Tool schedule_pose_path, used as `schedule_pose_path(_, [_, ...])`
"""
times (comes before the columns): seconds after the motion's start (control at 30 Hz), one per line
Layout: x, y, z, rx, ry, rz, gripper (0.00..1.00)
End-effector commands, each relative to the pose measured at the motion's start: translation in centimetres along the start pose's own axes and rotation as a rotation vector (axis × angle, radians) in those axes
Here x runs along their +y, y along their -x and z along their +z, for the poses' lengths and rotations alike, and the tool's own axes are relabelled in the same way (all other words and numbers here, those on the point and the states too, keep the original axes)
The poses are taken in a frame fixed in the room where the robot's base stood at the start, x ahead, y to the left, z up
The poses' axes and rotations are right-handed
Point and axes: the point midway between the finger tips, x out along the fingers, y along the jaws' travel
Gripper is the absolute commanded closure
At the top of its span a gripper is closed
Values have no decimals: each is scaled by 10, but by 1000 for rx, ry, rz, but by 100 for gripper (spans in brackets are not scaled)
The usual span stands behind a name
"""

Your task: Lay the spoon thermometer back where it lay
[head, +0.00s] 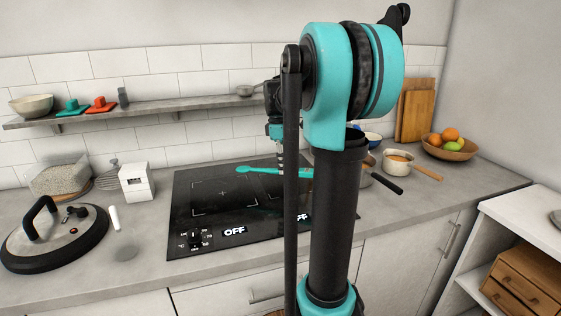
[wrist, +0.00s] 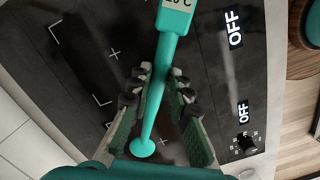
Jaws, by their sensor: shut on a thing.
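The spoon thermometer (head: 258,170) is teal, with a small round end at left and a wider body at right, partly behind my arm in the head view. In the wrist view the thermometer (wrist: 165,55) runs between the fingers, its display reading partly cut off at the top edge. My gripper (head: 281,168) is shut on its shaft; the fingers also show in the wrist view (wrist: 161,82). The thermometer is level over the black hob (head: 215,225); I cannot tell how large the gap beneath it is.
A round lid (head: 45,255) with a black rim lies on the counter at left, near a white box (head: 136,182). A saucepan (head: 398,160), a fruit bowl (head: 448,150) and cutting boards (head: 416,112) stand at right. The hob's left half is clear.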

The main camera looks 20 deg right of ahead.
Motion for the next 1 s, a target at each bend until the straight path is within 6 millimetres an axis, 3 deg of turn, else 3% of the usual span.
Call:
schedule_pose_path(0.37, [0,0,1,-3,0,-3,100])
schedule_pose_path(1.0, [0,-51,-4,-3,0,-2,100])
